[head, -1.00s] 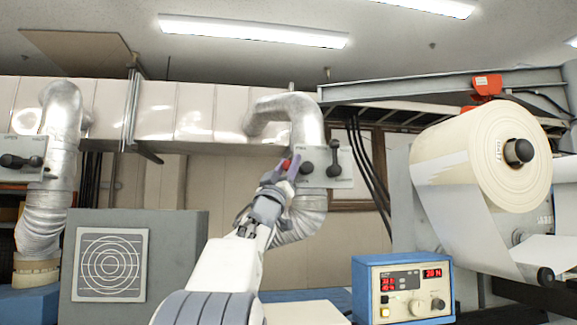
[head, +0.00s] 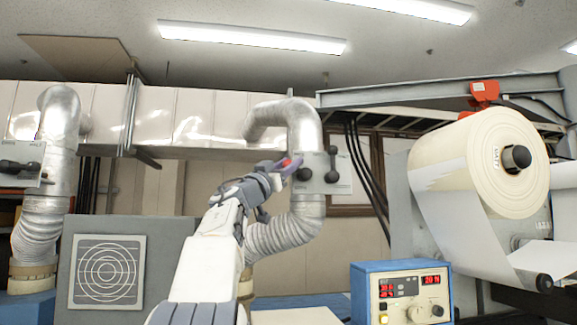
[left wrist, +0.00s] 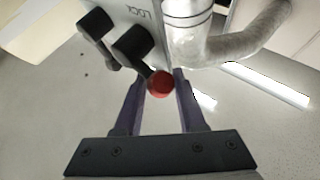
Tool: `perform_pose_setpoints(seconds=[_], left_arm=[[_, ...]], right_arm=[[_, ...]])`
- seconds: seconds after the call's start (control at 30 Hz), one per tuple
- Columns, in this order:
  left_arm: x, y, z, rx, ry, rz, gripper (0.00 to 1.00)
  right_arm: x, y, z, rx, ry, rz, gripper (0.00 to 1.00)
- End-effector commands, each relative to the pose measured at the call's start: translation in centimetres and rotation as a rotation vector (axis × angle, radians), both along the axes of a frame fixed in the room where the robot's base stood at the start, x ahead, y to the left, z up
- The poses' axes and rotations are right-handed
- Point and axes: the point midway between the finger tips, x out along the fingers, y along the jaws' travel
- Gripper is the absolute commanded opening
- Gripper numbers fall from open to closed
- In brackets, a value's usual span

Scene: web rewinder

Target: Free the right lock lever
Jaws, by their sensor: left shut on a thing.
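The right lock lever shows as a red knob (head: 294,161) at the left edge of a grey plate (head: 341,182) in front of the right silver duct. My left gripper (head: 290,164) reaches it from the lower left and is shut on it. In the left wrist view the red knob (left wrist: 160,84) sits between the purple fingers of my left gripper (left wrist: 162,88). A black handle (head: 332,164) stands upright on the plate, with a black knob left of it. The plate reads "LOCK" in the left wrist view. My right gripper is not in view.
A similar plate with a black handle (head: 18,167) is at the far left. A blue control box (head: 402,292) and a large paper roll (head: 481,163) are at the right. A grey box with a round grille (head: 107,272) stands lower left.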

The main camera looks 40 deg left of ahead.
Motion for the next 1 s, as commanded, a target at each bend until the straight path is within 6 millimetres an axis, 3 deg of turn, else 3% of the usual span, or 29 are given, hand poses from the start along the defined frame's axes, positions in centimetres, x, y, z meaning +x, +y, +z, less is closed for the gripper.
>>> perform_pose_setpoints(seconds=[0.13, 0.17, 0.23, 0.67, 1.0], left_arm=[[0.2, 0.2, -0.4, 0.0, 0.007, 0.003, 0.0], [0.2, 0.2, -0.4, 0.0, 0.008, 0.003, 0.43], [0.2, 0.2, -0.4, 0.0, 0.008, 0.003, 0.69], [-0.6, 0.0, -0.8, 0.0, 0.003, 0.002, 0.69], [-5.9, -0.3, -4.3, 0.0, 0.002, 0.005, 0.69]], right_arm=[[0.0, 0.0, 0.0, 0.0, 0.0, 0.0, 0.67], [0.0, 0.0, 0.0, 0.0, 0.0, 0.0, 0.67], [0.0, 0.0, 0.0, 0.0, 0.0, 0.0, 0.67], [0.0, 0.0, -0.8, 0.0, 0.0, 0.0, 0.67], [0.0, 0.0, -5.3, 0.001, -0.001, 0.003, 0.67]])
